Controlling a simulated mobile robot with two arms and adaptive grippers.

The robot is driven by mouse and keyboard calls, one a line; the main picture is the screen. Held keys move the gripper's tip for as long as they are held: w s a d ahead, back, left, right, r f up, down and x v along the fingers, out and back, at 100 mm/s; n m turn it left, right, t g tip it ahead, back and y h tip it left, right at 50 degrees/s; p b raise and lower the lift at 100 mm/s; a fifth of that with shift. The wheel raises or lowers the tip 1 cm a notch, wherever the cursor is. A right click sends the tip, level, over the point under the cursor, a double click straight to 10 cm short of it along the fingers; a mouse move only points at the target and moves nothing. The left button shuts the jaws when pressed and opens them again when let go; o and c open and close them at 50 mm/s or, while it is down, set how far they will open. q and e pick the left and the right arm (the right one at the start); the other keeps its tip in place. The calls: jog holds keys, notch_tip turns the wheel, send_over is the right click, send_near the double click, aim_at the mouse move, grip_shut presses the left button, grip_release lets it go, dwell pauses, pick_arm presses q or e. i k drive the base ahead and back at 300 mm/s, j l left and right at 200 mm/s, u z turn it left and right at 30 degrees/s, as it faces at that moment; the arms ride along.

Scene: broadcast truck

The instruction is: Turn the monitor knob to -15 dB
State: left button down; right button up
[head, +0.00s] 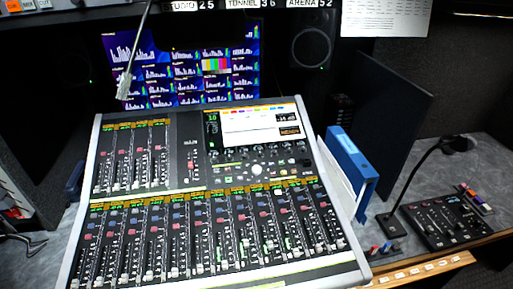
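A large mixing console (181,166) fills the middle of the head view, tilted toward me. A small pale round knob (257,168) sits in its upper right section, below the screen; I cannot tell whether it is the monitor knob, as no label is readable. The console screen (247,124) shows a dark box with a dB reading (287,118), too small to read surely, and a yellow word like READY below it. Smaller knobs sit in a row near the pale knob. Neither of my grippers shows in this view.
A thin gooseneck (130,65) hangs in front of the monitor wall (188,70). A blue binder (350,160) stands just right of the console. Farther right are a desk microphone (410,178) and a small control box (445,222). A dark speaker (312,45) stands behind.

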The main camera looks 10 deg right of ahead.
aim_at(256, 169)
jog(key=j+z, duration=0.25)
jog(key=j, duration=1.1)
